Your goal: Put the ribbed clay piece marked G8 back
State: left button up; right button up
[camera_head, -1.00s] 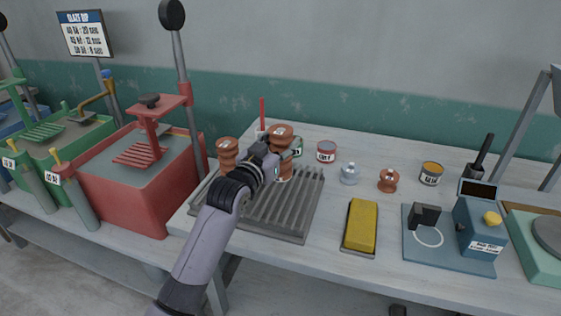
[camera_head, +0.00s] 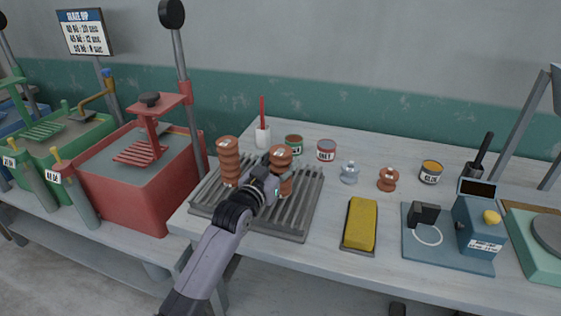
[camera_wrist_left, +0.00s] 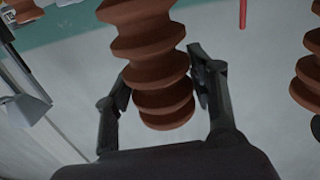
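A ribbed brown clay piece (camera_head: 281,152) stands upright at the grey slatted rack (camera_head: 294,220). My left gripper (camera_head: 273,184) has its fingers on either side of this piece and appears shut on it. In the left wrist view the ribbed piece (camera_wrist_left: 154,70) is between the two dark fingers, close against both. Its base is partly hidden by the gripper, so I cannot tell whether it rests on the slats. A similar ribbed piece (camera_head: 228,160) stands at the rack's back left. The small marks are too small to read. My right gripper is not in view.
Behind the rack are a white cup with a red stick (camera_head: 263,137), a green tin (camera_head: 293,144) and a red tin (camera_head: 326,150). To the right are a glass piece (camera_head: 349,172), a small clay piece (camera_head: 388,179) and a yellow sponge (camera_head: 361,224). Red tank (camera_head: 140,190) at left.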

pick_arm(q)
jog(key=o, duration=0.3)
jog(key=b+v, duration=0.1)
jog(key=v, duration=1.1)
jog(key=shift+r, duration=0.1)
